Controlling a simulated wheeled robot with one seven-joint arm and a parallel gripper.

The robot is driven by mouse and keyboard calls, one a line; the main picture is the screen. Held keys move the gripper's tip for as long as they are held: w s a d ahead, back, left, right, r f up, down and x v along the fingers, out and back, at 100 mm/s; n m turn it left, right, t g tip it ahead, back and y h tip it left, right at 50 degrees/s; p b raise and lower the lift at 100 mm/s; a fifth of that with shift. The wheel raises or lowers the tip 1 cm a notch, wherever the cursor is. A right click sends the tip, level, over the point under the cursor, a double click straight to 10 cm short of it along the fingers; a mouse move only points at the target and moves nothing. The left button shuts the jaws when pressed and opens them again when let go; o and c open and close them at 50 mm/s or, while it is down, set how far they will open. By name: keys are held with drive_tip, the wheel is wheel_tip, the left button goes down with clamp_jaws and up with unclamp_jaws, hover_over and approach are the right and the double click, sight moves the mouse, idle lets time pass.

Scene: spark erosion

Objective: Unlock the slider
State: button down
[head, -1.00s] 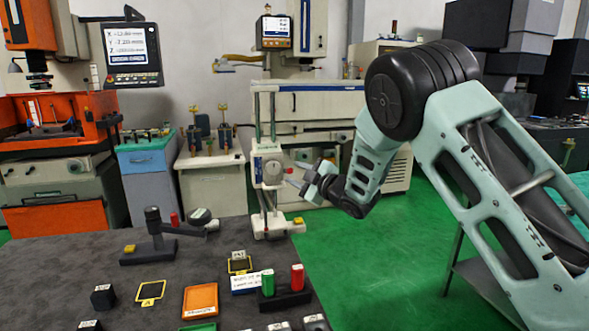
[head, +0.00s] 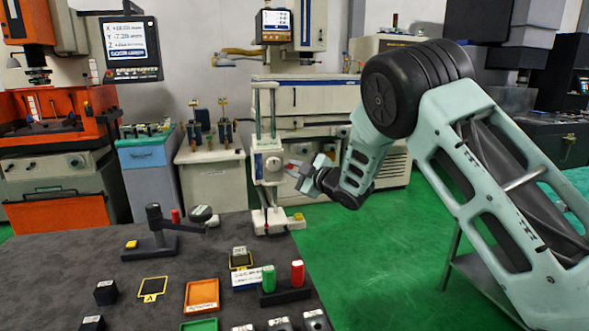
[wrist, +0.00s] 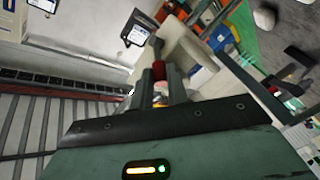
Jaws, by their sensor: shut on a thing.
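A small stand with two upright columns stands at the table's far right corner. Its pale slider block (head: 265,166) sits between the columns, with a round dial on its face. A red knob (head: 292,164) sticks out from the block's right side. My gripper (head: 297,170) reaches in from the right and is shut on the red knob. In the wrist view, the red knob (wrist: 158,70) shows between the fingertips (wrist: 163,80). The fingers hide part of the knob.
The dark table holds a black stand with an arm (head: 155,235), an orange tray (head: 202,295), a green cylinder (head: 268,278) and a red cylinder (head: 297,273). Large machines stand behind.

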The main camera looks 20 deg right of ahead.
drive_tip(key=r+g+p, duration=0.1)
drive_tip(key=p, duration=0.3)
drive_tip(key=w+r+m+g+h+p, duration=0.1)
drive_tip(key=p, duration=0.3)
drive_tip(key=r+m+g+p, duration=0.1)
drive_tip(key=g+p, duration=0.1)
drive_tip(key=p, duration=0.2)
drive_tip(key=shift+w, duration=0.25)
drive_tip(key=shift+g+h+p, duration=0.3)
drive_tip(key=shift+p, duration=0.2)
drive_tip(key=shift+f, duration=0.1)
drive_tip(key=c, duration=1.4)
unclamp_jaws()
drive_tip(key=shift+o, duration=0.2)
drive_tip(key=shift+f+b, duration=0.15)
drive_tip(key=shift+b, duration=0.15)
